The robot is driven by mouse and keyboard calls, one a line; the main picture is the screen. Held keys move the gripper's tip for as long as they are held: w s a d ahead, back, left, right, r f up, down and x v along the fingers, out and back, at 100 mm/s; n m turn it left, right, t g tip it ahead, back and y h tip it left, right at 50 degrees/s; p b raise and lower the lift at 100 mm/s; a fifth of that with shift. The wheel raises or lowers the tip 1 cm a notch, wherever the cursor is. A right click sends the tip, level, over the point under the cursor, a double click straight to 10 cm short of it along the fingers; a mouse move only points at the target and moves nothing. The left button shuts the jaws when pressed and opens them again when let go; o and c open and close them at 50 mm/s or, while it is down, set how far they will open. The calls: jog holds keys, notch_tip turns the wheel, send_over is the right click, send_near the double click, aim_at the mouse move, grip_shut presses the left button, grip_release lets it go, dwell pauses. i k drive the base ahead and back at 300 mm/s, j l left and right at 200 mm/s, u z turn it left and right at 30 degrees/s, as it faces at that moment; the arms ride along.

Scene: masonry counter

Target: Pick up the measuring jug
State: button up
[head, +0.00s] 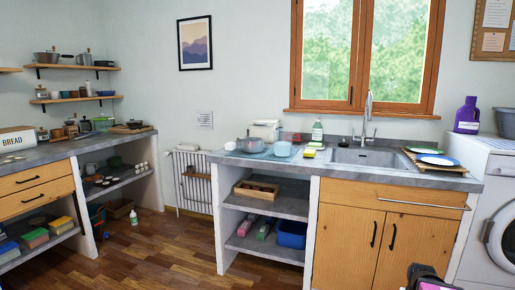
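I cannot pick out the measuring jug for certain at this size. A small pale blue, cup-like vessel (283,149) stands on the middle counter left of the sink, beside a grey lidded pot (250,145). A grey jug-like vessel (86,58) stands on the upper left wall shelf. A pale vessel (92,168) stands on the shelf under the left counter. A dark piece with a pinkish part at the bottom right edge looks like my gripper (428,278). It is cut off by the frame, away from these vessels, and its fingers cannot be made out.
The grey middle counter (215,157) carries a sink (368,157), a tall tap, a white-labelled bottle (317,131) and plates (438,160) on a rack. A washing machine (495,170) stands at the right.

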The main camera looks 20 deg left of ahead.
aim_at(282, 139)
jog(key=u, duration=1.1)
